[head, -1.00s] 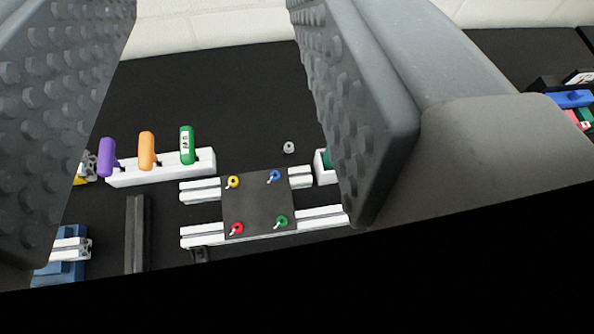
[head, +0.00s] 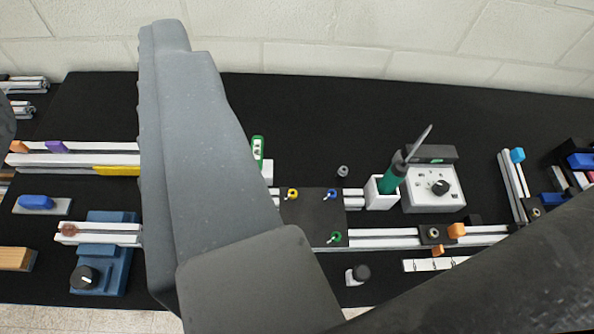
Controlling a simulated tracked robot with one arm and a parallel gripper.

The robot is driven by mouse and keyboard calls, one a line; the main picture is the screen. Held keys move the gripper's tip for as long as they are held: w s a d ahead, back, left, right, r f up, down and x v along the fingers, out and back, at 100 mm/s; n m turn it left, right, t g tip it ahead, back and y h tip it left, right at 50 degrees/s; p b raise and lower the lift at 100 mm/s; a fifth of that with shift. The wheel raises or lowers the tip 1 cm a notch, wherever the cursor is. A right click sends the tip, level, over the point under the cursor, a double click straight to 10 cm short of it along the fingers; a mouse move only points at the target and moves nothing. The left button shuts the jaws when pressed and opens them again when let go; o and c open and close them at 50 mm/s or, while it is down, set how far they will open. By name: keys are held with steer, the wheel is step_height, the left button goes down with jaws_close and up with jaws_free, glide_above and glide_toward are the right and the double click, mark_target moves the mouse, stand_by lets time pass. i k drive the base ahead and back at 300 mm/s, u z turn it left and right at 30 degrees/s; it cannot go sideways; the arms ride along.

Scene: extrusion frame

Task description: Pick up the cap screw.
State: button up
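The cap screw (head: 343,171) looks like a small grey cylinder standing on the black table top, just behind the dark square plate (head: 312,210). My gripper (head: 85,105) is open and empty in the head view. One large grey finger fills the left-centre, and only a sliver of the other shows at the left edge. The cap screw is to the right of both fingers, outside the gap between them, and nothing touches it.
A white holder (head: 382,200) with a green screwdriver (head: 391,178) stands right of the cap screw, beside a white box with a black knob (head: 420,195). A green-handled tool (head: 257,150) stands to the left. The table behind the cap screw is clear up to the white wall.

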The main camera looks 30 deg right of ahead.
mark_target(343, 173)
steer(key=u, duration=0.25)
steer(key=k, duration=0.45)
steer(key=z, duration=0.95)
steer(key=i, duration=1)
steer(key=u, duration=0.05)
